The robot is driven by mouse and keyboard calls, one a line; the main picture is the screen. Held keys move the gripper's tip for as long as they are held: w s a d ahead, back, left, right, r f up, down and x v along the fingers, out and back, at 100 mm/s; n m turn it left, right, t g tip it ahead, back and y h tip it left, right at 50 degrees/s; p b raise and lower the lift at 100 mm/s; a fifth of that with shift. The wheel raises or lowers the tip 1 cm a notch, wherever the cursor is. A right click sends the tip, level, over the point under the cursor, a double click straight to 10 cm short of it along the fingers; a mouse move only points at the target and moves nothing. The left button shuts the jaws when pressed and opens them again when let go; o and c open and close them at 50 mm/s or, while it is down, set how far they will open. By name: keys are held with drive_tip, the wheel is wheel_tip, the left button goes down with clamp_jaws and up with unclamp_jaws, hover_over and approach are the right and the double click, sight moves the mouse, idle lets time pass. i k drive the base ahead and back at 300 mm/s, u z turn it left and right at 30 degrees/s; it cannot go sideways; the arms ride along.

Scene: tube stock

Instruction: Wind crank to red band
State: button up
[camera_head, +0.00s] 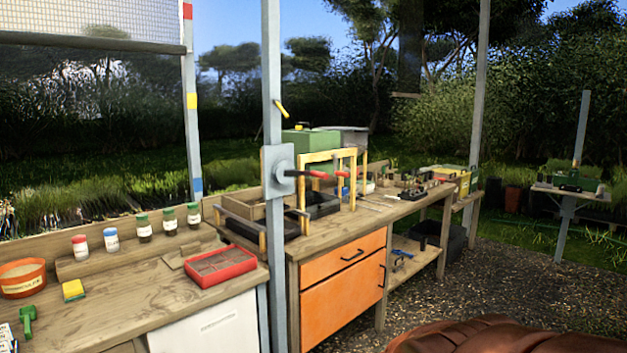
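The crank (284,172) sits on a grey plate on the near post. A dark arm with a red grip (317,174) points right from its hub. At upper left hangs a mesh blind (80,18) with a dark bottom bar (90,41). The post beside it carries a red band (187,11) at the top, a yellow band (192,100) midway and a blue band (197,186) low down. The bar's right end is below the red band and above the yellow one. My gripper is not in view.
A yellow frame (330,156) stands behind the crank's grip. The near bench (130,290) holds a red tray (221,267), several jars and an orange pot (22,278). Orange drawers (343,275) stand right of the post. A brown ribbed object (480,338) fills the bottom right. Gravel beyond is open.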

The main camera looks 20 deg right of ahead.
sight(283, 171)
drive_tip(key=u, duration=0.7)
drive_tip(key=i, duration=0.95)
drive_tip(key=z, duration=0.1)
